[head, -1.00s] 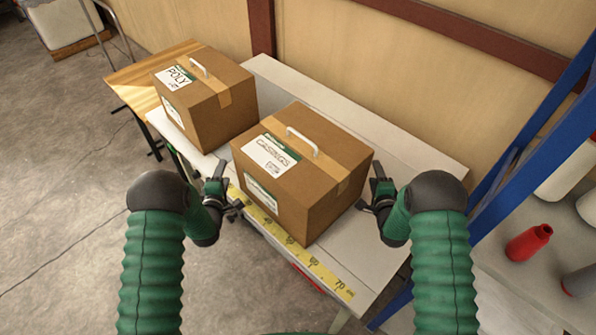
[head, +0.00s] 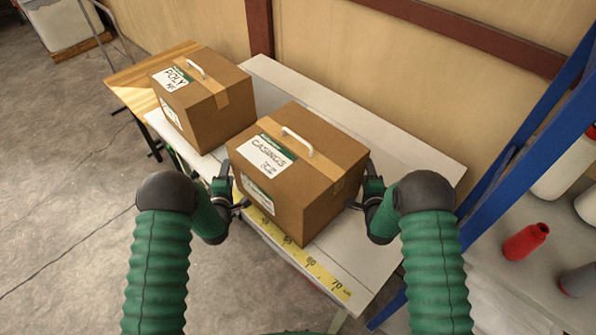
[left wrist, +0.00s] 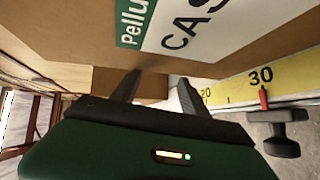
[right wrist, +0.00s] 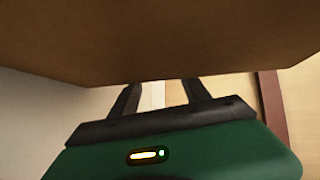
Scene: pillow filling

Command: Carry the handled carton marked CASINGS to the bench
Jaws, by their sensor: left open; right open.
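The carton marked CASINGS (head: 318,203) is a brown box with a white top handle (head: 298,141) and green-and-white labels. It sits upright on a pale table (head: 415,160) beside a yellow measuring strip (head: 311,262). My left gripper (head: 236,193) is open close against the carton's left side; its fingers (left wrist: 157,88) show beside the labelled wall in the left wrist view. My right gripper (head: 366,193) is open close against the right side; its fingers (right wrist: 162,92) show under the brown wall in the right wrist view. Whether either touches the carton is unclear. Neither holds the handle.
A blue rack (head: 500,200) with a red bottle (head: 526,241) is at the right. A wall is behind; open floor (head: 60,200) lies at left.

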